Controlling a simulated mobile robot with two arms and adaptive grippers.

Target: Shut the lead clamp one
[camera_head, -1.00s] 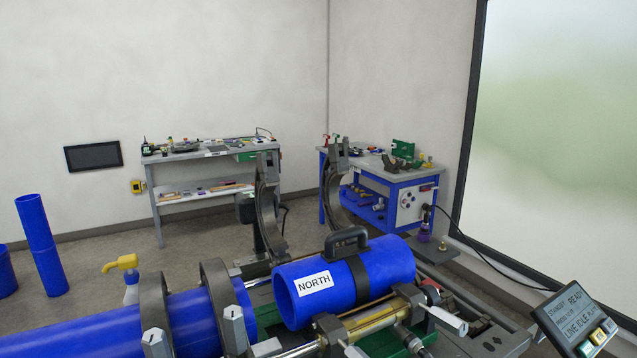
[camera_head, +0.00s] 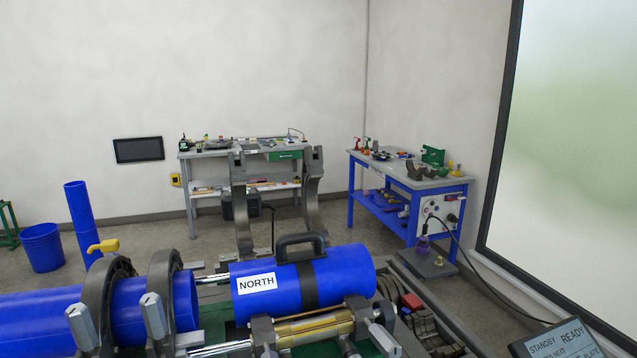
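A blue pipe piece labelled NORTH (camera_head: 345,272) lies on the fusion cart, with a black carry handle (camera_head: 301,241) strapped on top. Two dark clamp halves stand swung open behind it, a left one (camera_head: 241,205) and a right one (camera_head: 312,190). I cannot tell which is lead clamp one. Two more dark clamps, one at far left (camera_head: 103,300) and one beside it (camera_head: 162,285), arch shut over the long blue pipe (camera_head: 35,318). Grey lever-like blocks (camera_head: 153,317) stand at their front. Neither of my grippers is in view.
A grey bench (camera_head: 212,153) and a blue bench (camera_head: 378,207) stand behind. A blue bucket (camera_head: 41,247) and upright blue pipe (camera_head: 79,205) stand at left. Floor behind the cart is open.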

